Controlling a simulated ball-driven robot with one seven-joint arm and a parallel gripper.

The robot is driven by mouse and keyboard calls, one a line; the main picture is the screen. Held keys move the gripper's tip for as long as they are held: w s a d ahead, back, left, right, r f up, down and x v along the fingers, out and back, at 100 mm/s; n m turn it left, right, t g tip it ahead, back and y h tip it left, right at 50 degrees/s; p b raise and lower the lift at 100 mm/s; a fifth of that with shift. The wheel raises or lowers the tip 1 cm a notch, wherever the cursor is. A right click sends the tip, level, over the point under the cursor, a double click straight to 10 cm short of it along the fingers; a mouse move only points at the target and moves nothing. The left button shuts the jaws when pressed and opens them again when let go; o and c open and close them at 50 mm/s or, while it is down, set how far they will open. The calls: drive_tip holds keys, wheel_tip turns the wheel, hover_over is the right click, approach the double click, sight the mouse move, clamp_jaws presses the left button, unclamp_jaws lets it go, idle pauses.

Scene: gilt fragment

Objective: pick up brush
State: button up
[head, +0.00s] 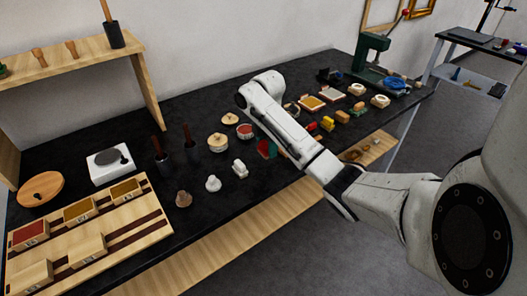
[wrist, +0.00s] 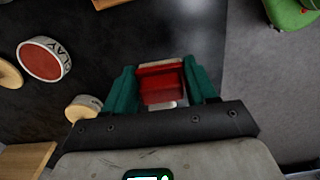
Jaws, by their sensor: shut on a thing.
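My gripper (wrist: 163,80) has two teal fingers, shut on a red block-like thing (wrist: 160,84) with a pale lower edge, in the wrist view. I cannot tell from its shape whether this is the brush.
A red-topped round tub (wrist: 45,60) lies left of my gripper in the wrist view. Lidded pots (head: 218,142) and small knobs (head: 213,183) stand nearby on the black table (head: 120,262). A wooden tray (head: 150,222) is at left; blocks and a green press (head: 370,55) are at right.

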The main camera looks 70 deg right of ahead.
drive_tip(key=s+a+r+p, duration=0.6)
drive_tip(key=s+r+p, duration=0.1)
drive_tip(key=s, duration=0.3)
drive_tip(key=shift+s+r, duration=0.25)
drive_tip(key=shift+r, duration=0.1)
drive_tip(key=o, duration=0.5)
drive_tip(key=c, duration=0.4)
